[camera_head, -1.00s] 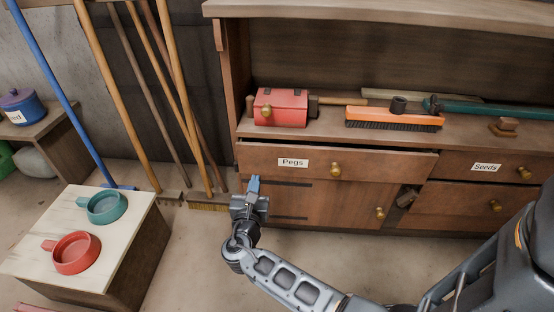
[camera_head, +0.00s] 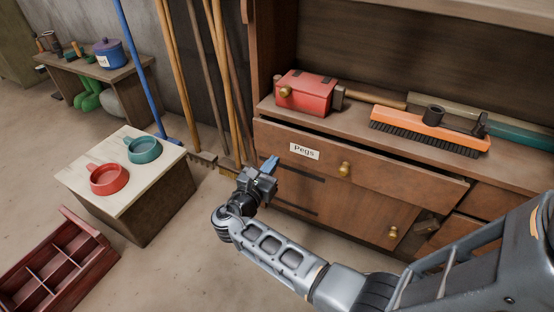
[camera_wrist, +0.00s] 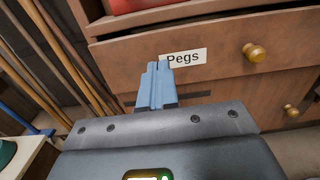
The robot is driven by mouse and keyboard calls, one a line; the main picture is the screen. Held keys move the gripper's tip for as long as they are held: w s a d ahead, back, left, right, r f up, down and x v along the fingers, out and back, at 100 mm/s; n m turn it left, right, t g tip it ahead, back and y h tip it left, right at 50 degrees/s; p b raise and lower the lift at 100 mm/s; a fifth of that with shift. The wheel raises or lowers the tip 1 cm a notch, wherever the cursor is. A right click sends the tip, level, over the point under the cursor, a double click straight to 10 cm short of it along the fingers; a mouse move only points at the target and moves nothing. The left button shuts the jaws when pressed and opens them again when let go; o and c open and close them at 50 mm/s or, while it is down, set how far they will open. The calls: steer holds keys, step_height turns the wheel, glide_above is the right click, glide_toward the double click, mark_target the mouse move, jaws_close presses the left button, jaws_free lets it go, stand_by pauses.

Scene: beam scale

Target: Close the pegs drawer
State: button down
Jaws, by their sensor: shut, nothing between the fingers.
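The pegs drawer (camera_head: 373,172) is a wooden drawer with a white "Pegs" label (camera_head: 304,151) and a brass knob (camera_head: 345,168). It stands slightly out from the cabinet, with a dark gap along its top edge. My gripper (camera_head: 270,163) has blue fingers, shut and empty, just in front of the drawer's left part, left of and below the label. In the wrist view the drawer front (camera_wrist: 222,55) fills the upper right, and the fingertips (camera_wrist: 157,68) overlap the label's left edge. I cannot tell whether they touch the drawer.
A red box (camera_head: 308,92) and an orange brush (camera_head: 428,127) lie on the cabinet top. Long-handled tools (camera_head: 207,80) lean left of the cabinet. A low table (camera_head: 104,194) with a red and a teal dish stands left. A red compartment tray (camera_head: 62,262) is on the floor.

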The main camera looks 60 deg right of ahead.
mark_target(294, 133)
steer(key=d, duration=0.4)
steer(key=d+b, duration=0.1)
steer(key=d, duration=0.3)
steer(key=w+d+b, duration=0.1)
steer(key=d, duration=0.3)
steer(key=shift+d, duration=0.1)
steer(key=d, duration=0.3)
steer(key=shift+w+d+b, duration=0.15)
steer(key=shift+d+b, duration=0.2)
steer(key=shift+a, duration=0.1)
